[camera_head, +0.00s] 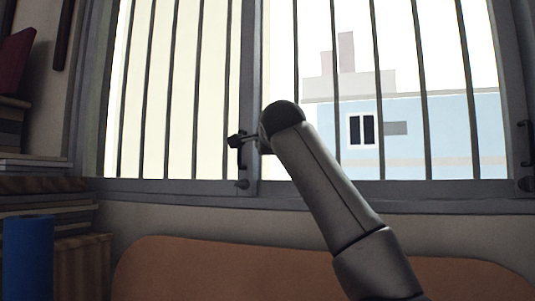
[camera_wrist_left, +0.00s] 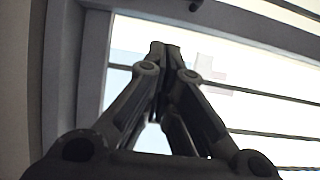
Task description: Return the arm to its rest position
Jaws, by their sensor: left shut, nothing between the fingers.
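My left gripper (camera_wrist_left: 165,48) shows in the left wrist view with its fingertips together and nothing between them. Behind it are a grey window frame (camera_wrist_left: 75,85) and bright panes with dark bars. In the head view one of my arms (camera_head: 328,188) rises from the lower right to a dark rounded joint in front of the window (camera_head: 248,80). A small dark shape (camera_head: 237,140) sticks out left of that joint, near the window's handle; I cannot tell whether it is gripper or window hardware. My right gripper is not identifiable in either view.
Stacked books (camera_head: 40,185) and a blue object (camera_head: 28,258) stand at the left. A rounded brown surface (camera_head: 190,268) lies low under the window sill (camera_head: 400,204). Another handle (camera_head: 525,145) is on the right window frame. A blue building shows outside.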

